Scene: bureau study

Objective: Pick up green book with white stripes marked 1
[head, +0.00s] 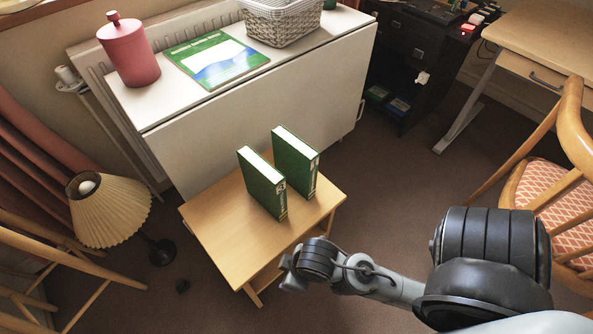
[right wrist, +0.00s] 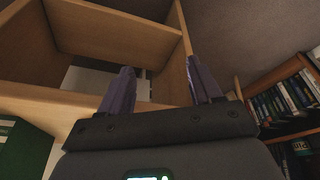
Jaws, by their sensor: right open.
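Two green books with white page edges on top stand upright on the small wooden table (head: 225,245) in the head view. One is the left book (head: 262,186), the other the right book (head: 296,163), just behind it with a gap between. Their spine markings are too small to read, so I cannot tell which is marked 1. My right gripper (head: 291,273) is near the table's front right edge, apart from both books. In the right wrist view its two fingers (right wrist: 162,88) are spread and empty. My left gripper is not in view.
A white cabinet (head: 255,115) stands behind the table, with a red canister (head: 130,52), a flat green booklet (head: 215,60) and a basket (head: 283,22) on top. A lamp (head: 108,208) is left, a wooden chair (head: 560,170) right. The right wrist view shows wooden panels (right wrist: 115,42) close ahead.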

